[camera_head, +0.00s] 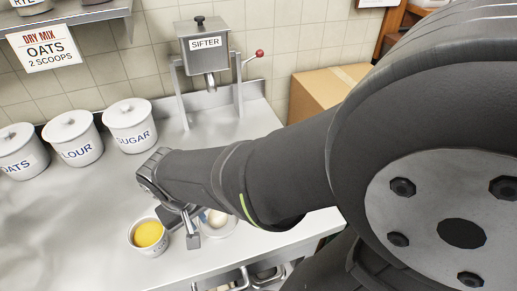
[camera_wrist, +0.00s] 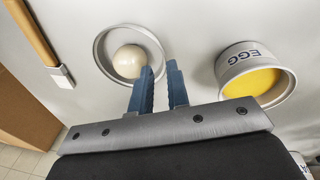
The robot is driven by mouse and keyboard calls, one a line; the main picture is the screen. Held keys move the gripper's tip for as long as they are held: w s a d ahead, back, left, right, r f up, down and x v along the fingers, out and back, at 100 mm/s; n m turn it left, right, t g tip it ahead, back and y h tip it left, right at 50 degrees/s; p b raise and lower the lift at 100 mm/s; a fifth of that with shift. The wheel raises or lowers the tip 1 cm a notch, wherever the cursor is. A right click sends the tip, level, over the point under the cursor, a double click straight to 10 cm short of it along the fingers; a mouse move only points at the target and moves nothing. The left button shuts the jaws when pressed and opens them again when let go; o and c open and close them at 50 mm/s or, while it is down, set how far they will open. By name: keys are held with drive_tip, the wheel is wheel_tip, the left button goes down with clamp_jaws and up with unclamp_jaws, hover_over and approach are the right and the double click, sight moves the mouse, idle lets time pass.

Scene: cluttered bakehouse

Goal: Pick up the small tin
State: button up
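A small shallow round tin (camera_wrist: 103,40) lies on the metal worktop in the wrist view, with a pale smooth ball (camera_wrist: 128,61) inside it. In the head view the tin (camera_head: 233,224) is partly hidden behind my arm. My gripper (camera_wrist: 160,68) is open, with a gap between its two blue fingers. The fingertips overlap the tin's lower right rim in the wrist view; I cannot tell whether they touch it. My gripper (camera_head: 181,229) also shows in the head view, between the tin and a bowl.
A bowl marked EGG (camera_wrist: 232,64) with yellow contents stands close to the right of my fingers in the wrist view. A wooden-handled tool (camera_wrist: 35,35) lies left of the tin. Lidded canisters (camera_head: 77,150) and a sifter (camera_head: 205,60) stand behind; worktop between them is clear.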

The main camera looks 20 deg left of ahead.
sight(201, 227)
drive_tip(key=shift+w+a+f, duration=0.1)
drive_tip(key=shift+w+f, duration=0.05)
drive_tip(key=shift+f, duration=0.7)
drive_tip(key=shift+w+a+f, duration=0.1)
drive_tip(key=shift+w+f, duration=0.1)
drive_tip(key=shift+f, duration=0.65)
drive_tip(key=shift+w+f, duration=0.15)
drive_tip(key=shift+f, duration=0.7)
clamp_jaws()
